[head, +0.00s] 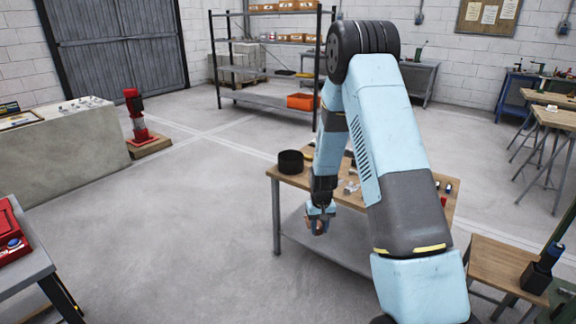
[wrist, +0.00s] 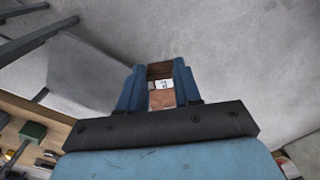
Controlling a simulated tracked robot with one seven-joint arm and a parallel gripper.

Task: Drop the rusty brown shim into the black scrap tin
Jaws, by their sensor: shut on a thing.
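My gripper (head: 319,222) is shut on a small rusty brown piece, the shim (wrist: 161,97). In the wrist view it sits between the two blue fingers (wrist: 158,88) and has a white label with dark marks. In the head view only a little brown shows at the fingertips. The gripper points down, in front of the table's near edge, with bare floor below it in the wrist view. The black scrap tin (head: 290,162) is round and stands upright on the left end of the wooden table, up and left of my gripper. Its inside is dark.
The wooden table (head: 288,180) carries small loose parts (head: 350,187) near my arm; my arm hides much of its top. A green block (wrist: 33,131) shows on it in the wrist view. A side table (head: 497,262) stands at right. The floor left of the table is clear.

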